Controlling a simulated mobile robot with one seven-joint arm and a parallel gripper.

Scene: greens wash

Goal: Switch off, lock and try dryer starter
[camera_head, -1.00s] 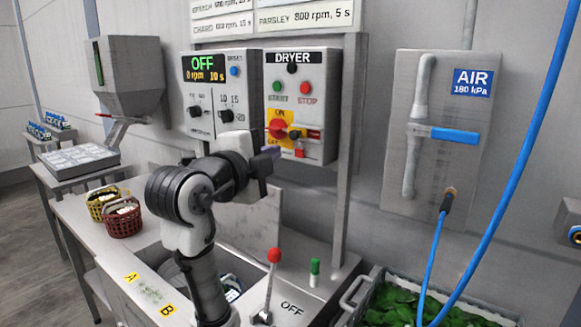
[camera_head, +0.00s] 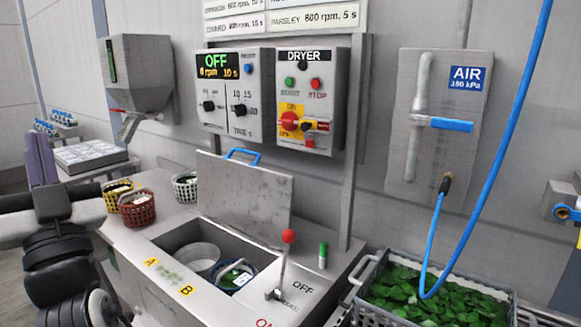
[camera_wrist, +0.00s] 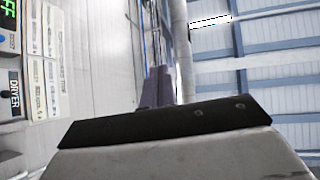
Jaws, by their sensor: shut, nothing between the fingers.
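The dryer starter (camera_head: 336,110) is a grey box on the post frame, labelled DRYER, with a green start button (camera_head: 289,82) and a red stop button (camera_head: 315,84). The exact handle position is hard to tell. A small red item (camera_head: 310,143) shows below the switch; I cannot tell whether it is a padlock. My gripper (camera_head: 40,158) is at the far left, well away from the starter, fingers together, pointing up and empty. Its fingers also show in the wrist view (camera_wrist: 157,88).
A control box (camera_head: 227,95) reading OFF, 0 rpm stands left of the starter. Below are an open basin with a raised lid (camera_head: 243,188), a red-knobbed lever (camera_head: 288,237) and a green-capped marker (camera_head: 323,255). Baskets (camera_head: 137,208) stand at left; a greens crate (camera_head: 365,280) and blue hose at right.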

